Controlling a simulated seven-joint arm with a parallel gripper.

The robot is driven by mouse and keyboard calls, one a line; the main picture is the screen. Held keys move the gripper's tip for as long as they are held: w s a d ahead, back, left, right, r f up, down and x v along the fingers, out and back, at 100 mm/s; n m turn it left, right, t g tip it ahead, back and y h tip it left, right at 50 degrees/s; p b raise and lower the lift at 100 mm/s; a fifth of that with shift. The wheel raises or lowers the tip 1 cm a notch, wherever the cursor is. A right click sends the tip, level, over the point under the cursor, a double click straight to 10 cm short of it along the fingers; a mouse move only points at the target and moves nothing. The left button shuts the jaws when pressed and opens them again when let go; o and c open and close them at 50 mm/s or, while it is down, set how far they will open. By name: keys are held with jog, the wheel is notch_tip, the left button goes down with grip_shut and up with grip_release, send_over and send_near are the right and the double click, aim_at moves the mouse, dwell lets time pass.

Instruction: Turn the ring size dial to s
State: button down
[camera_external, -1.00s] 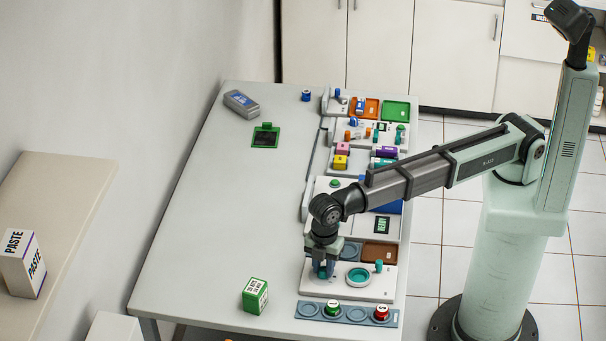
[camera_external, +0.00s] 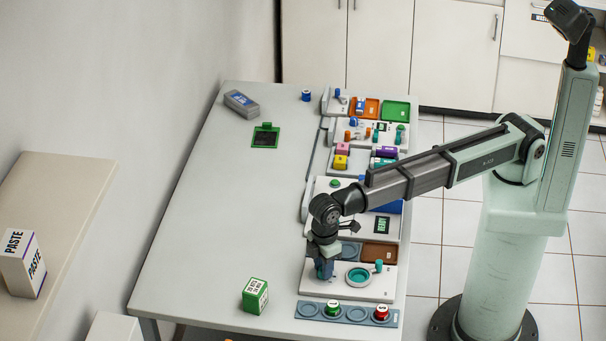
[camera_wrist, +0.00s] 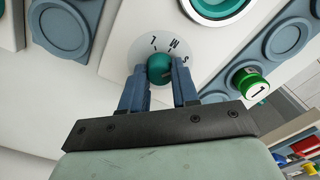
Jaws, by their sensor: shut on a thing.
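The ring size dial is a teal round knob (camera_wrist: 159,67) on a pale disc marked L, M and S, on a white panel. In the wrist view my gripper (camera_wrist: 160,78) has one blue finger on each side of the knob and is shut on it. The S lies to the right of the knob, the M above right and the L above. A dark mark shows on the knob's right side, but I cannot tell surely which letter it points to. In the external view my gripper (camera_external: 324,270) hides the dial.
A round teal-ringed recess (camera_external: 359,277) lies beside the dial on the same panel. A blue-grey tray (camera_external: 308,309) in front holds a green-sided and a red-sided cap. A green box (camera_external: 255,296) stands to the left. The left side of the table (camera_external: 210,210) is mostly clear.

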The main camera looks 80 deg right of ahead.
jog(key=shift+m, duration=0.5)
jog(key=c, duration=0.8)
grip_release()
jog(key=shift+c, duration=0.2)
jog(key=shift+r, duration=0.1)
notch_tip(320, 180, up, 14)
jog(key=shift+f, duration=0.2)
